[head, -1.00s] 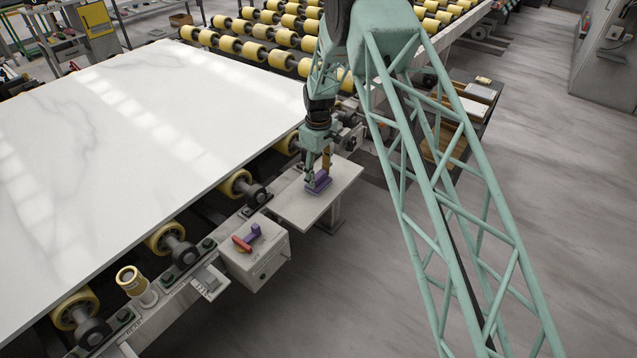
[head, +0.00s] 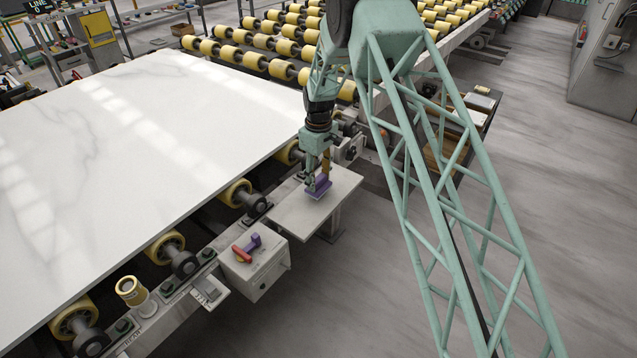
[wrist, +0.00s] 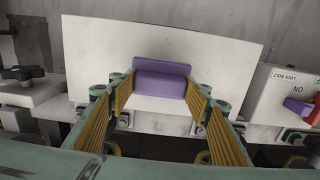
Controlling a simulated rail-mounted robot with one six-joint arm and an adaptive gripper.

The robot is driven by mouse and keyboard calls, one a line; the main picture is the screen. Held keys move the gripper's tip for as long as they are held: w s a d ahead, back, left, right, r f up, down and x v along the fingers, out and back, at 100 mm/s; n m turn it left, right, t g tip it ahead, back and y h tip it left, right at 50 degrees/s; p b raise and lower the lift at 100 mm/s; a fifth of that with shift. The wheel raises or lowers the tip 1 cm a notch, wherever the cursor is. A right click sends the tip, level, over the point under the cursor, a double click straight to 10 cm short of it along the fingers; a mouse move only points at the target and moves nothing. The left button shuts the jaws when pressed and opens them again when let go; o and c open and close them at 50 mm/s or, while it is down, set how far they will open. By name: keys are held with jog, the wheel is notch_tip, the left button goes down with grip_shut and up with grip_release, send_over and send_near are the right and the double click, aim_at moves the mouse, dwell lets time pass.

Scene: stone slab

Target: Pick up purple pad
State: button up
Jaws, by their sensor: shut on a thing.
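The purple pad (head: 319,187) is a small block with a raised grip, over the pale side shelf (head: 290,212). My gripper (head: 318,179) is shut on it from above. In the wrist view the pad (wrist: 161,80) sits between the two yellow-lined fingers of my gripper (wrist: 160,92), with the pale shelf (wrist: 225,55) behind it. The pad looks slightly tilted in the head view. I cannot tell for sure whether its underside still touches the shelf.
A large white marble slab (head: 130,150) lies on yellow rollers (head: 238,193) to the left. A switch box (head: 256,272) with a red and purple handle stands just in front of the shelf. Open floor (head: 370,290) lies to the right.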

jog(key=shift+s+r, duration=0.15)
jog(key=shift+r, duration=0.2)
jog(key=s+d+r, duration=0.1)
jog(key=s+d, duration=0.3)
jog(key=s, duration=1.1)
jog(key=shift+d+r+p, duration=0.2)
jog(key=shift+p, duration=0.2)
jog(key=shift+o, duration=0.9)
jog(key=s+d+r+m, duration=0.2)
jog(key=d+m, duration=0.3)
jog(key=d, duration=0.6)
jog(key=s+d+r+m, duration=0.3)
jog(key=d+m, duration=0.3)
jog(key=d, duration=0.4)
jog(key=shift+s+d, duration=0.4)
jog(key=shift+s, duration=0.1)
jog(key=shift+a, duration=0.2)
